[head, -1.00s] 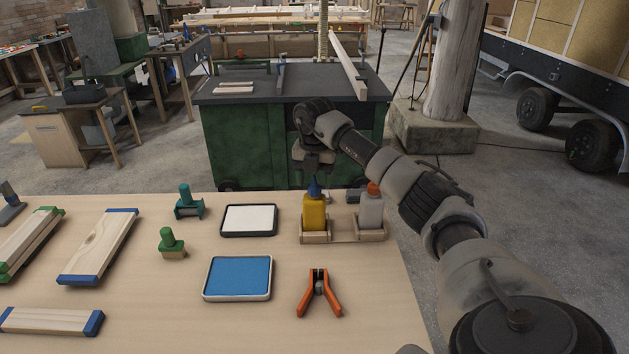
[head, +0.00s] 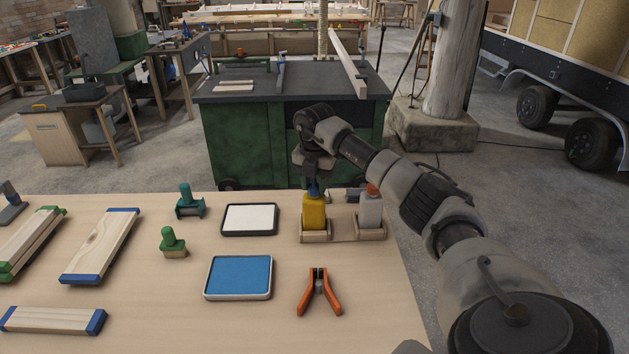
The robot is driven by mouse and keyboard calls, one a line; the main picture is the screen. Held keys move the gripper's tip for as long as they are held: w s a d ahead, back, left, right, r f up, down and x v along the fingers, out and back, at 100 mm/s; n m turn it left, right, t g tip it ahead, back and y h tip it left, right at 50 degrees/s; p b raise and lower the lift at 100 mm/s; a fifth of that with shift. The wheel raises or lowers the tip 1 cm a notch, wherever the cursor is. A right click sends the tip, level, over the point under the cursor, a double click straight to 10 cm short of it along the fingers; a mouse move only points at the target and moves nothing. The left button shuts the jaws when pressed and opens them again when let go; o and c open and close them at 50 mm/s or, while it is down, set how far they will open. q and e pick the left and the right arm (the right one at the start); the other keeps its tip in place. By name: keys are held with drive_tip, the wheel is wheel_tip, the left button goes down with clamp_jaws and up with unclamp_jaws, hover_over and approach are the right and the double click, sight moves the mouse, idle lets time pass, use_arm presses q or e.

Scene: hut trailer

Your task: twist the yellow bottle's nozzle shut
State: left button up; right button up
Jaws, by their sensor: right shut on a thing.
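The yellow bottle (head: 313,212) stands upright in the left pocket of a wooden holder (head: 343,238) at the back right of the table. Its blue nozzle (head: 314,189) points up and is mostly hidden by my right gripper. My right gripper (head: 314,183) comes down from above and is shut on the blue nozzle. My left gripper is not in view.
Orange-handled pliers (head: 319,292), a blue pad tray (head: 239,278) and a white pad tray (head: 249,219) lie nearby. Green clamps and wooden boards (head: 101,246) fill the left.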

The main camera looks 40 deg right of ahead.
sight(315, 185)
drive_tip(key=shift+m, duration=0.8)
drive_tip(key=o, duration=0.9)
drive_tip(key=shift+o, duration=0.2)
wheel_tip(315, 185, up, 11)
drive_tip(key=b, duration=0.1)
drive_tip(key=shift+s+f, duration=0.1)
drive_tip(key=shift+f, duration=0.1)
